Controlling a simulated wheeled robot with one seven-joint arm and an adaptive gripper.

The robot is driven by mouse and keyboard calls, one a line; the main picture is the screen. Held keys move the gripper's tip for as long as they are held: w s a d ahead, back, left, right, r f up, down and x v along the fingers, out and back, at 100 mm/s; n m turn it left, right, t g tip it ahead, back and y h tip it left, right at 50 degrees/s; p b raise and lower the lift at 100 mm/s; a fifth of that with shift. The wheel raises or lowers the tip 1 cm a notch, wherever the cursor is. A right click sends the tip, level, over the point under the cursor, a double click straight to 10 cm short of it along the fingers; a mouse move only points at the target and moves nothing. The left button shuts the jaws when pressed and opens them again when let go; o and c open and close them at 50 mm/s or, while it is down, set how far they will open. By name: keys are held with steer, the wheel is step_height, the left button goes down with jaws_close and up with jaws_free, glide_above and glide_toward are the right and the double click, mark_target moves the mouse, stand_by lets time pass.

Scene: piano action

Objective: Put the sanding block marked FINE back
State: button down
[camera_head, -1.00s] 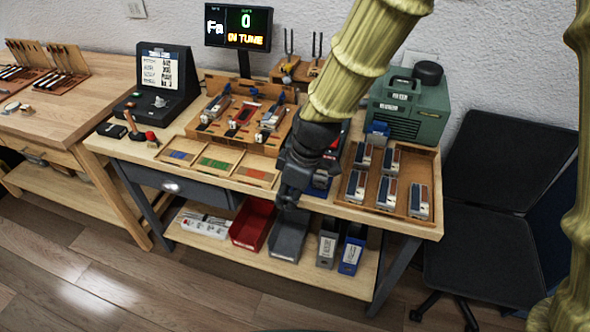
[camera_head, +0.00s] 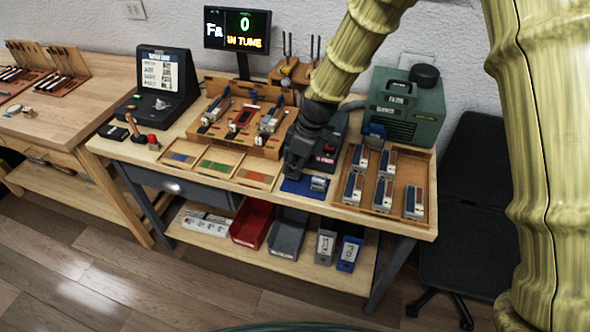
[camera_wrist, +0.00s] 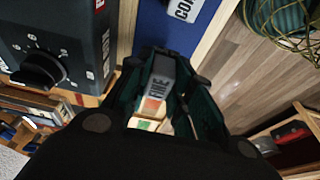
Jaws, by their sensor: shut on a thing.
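The sanding block marked FINE (camera_wrist: 160,82) is grey and sits between the fingers of my gripper (camera_wrist: 166,68) in the wrist view. The fingers are shut on it, and its lettering faces the camera. In the head view my gripper (camera_head: 294,168) points down over the workbench, just behind the left part of a blue mat (camera_head: 295,187); the held block cannot be made out there. Another block (camera_head: 319,183) stands on the mat's right part. In the wrist view the blue mat (camera_wrist: 155,28) bears a block (camera_wrist: 184,8) with lettering starting "CO", cut off by the frame's top.
A dark box with a dial (camera_wrist: 48,62) is close on the left in the wrist view. A wooden tray (camera_head: 338,194) with several blocks lies right of the mat. A three-part tray (camera_head: 232,181) lies left. A green machine (camera_head: 405,105) stands behind.

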steer(key=shift+d+p+x, duration=0.15)
steer(key=shift+p+x, duration=0.05)
steer(key=shift+x, duration=0.45)
steer(key=shift+d+p+x, duration=0.15)
steer(key=shift+x, duration=0.45)
steer(key=shift+s+f, duration=0.1)
steer(key=shift+f, duration=0.1)
steer(key=c, duration=1.3)
jaws_free()
steer(key=shift+o, duration=0.2)
steer(key=b+v, duration=0.2)
steer(key=v, duration=1)
steer(key=shift+b, duration=0.4)
steer(key=shift+r, duration=0.1)
